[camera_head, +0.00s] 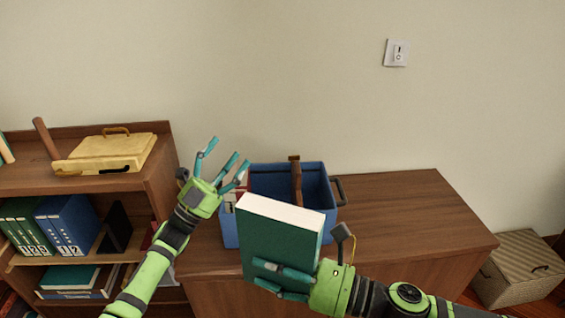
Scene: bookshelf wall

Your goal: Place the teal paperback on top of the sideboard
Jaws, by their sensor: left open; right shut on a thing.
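The teal paperback (262,232) is held upright in my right gripper (285,270), with its white page edge on top. My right gripper is shut on its lower part. The book is in front of the blue bin and hides part of it. The sideboard (415,215) is the brown wooden cabinet against the wall, with its top bare on the right side. My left gripper (222,165) is open and empty, raised to the left of the bin with its fingers spread upward.
A blue bin (325,185) with dark handles stands on the sideboard, with a brown upright thing in it. A bookshelf (160,170) at left holds binders and a yellow case (105,155). A striped box (520,270) sits on the floor at right.

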